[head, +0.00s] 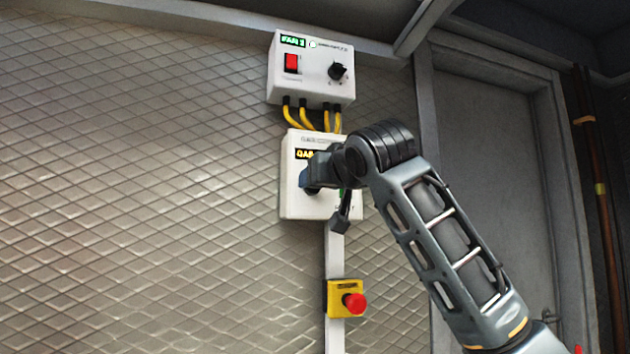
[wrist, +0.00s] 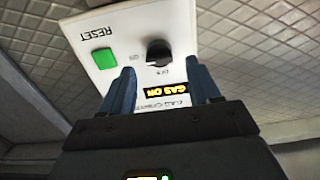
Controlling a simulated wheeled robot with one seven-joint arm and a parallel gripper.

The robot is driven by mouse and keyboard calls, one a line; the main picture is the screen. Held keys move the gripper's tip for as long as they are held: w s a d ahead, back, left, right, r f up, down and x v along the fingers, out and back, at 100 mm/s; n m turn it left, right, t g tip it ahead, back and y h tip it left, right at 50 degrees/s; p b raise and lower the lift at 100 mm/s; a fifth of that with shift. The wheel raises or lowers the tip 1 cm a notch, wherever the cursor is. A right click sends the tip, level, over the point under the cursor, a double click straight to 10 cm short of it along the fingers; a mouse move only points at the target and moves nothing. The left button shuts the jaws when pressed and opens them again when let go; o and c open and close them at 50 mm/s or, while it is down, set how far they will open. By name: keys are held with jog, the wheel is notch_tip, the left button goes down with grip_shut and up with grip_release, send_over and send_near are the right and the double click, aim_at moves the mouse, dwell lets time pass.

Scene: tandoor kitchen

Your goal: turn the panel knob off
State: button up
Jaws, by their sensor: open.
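The white gas panel (head: 291,205) hangs on the wall in the head view, partly covered by my gripper. It fills the upper middle of the wrist view (wrist: 95,25), turned upside down. There its black knob (wrist: 158,50) shows with small markings around it, and a lit display (wrist: 165,89) reads GAS ON. My gripper (head: 312,184) is at the panel's face and hides the knob in the head view. In the wrist view my gripper (wrist: 160,68) is open, its blue fingers spread with the knob just beyond the gap. I cannot tell whether either finger touches the knob.
A green RESET button (wrist: 104,58) sits beside the knob. A FAN 2 box (head: 313,88) with a red switch (head: 291,63) and another black knob (head: 338,71) hangs above, joined by yellow cables (head: 290,115). A red stop button (head: 355,303) is below.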

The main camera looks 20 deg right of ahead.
jog(key=w, duration=0.3)
jog(key=shift+w+p, duration=0.3)
jog(key=c, duration=1)
